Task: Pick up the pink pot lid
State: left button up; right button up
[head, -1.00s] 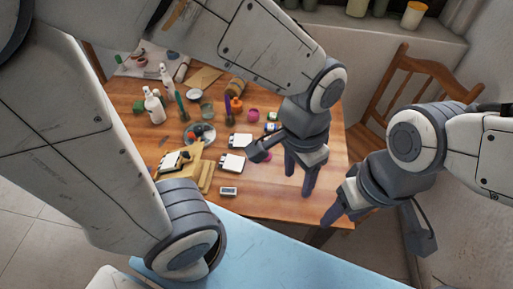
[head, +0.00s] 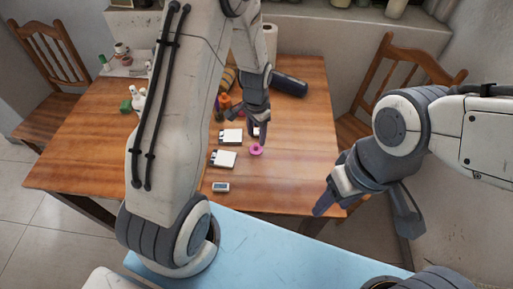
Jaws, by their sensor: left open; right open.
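The pink pot lid (head: 256,151) is a small round pink piece lying on the wooden table, right of the white blocks. My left gripper (head: 263,138) points down just behind and above the lid in the picture. Its jaws are open, and I cannot tell whether a finger touches the lid. My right gripper (head: 325,205) is open and empty, over the table's front right corner and apart from the lid.
White blocks (head: 223,159) and a small grey device (head: 220,187) lie left of the lid. A dark cylinder (head: 289,84) and an orange pot (head: 225,101) are farther back. My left arm hides the table's middle left. The right side of the wooden table (head: 305,130) is clear.

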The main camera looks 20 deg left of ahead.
aim_at(256, 144)
pick_arm(q)
jog(key=shift+f+p, duration=0.45)
jog(key=shift+f, duration=2.2)
grip_shut()
